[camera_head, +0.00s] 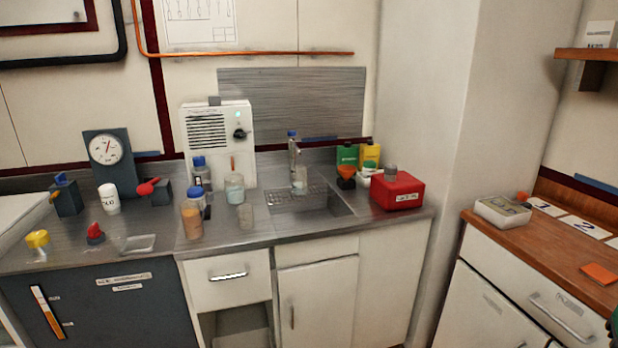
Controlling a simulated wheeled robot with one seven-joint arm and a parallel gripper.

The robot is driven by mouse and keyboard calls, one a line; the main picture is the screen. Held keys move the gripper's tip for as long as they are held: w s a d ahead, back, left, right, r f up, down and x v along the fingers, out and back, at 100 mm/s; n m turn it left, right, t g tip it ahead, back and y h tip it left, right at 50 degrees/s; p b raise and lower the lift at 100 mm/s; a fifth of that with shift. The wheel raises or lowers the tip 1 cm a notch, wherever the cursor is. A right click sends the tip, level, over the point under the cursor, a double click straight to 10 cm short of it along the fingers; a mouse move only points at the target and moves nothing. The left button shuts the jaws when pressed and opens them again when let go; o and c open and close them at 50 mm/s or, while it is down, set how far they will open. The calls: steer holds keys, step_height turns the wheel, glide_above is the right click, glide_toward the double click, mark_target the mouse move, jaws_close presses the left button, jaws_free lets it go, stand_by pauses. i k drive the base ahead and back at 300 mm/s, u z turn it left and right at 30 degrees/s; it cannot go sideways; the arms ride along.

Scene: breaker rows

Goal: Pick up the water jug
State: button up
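A clear vessel with pale contents (234,189), which looks most like the water jug, stands on the steel counter (240,238) in front of the white box unit. I cannot make out a handle on it.
A gauge (106,149), a white bottle (109,198) and red and yellow knobs stand left. A wooden counter (540,255) runs along the right.

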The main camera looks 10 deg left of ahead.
mark_target(299, 172)
steer(key=i, duration=1.05)
steer(key=u, duration=0.75)
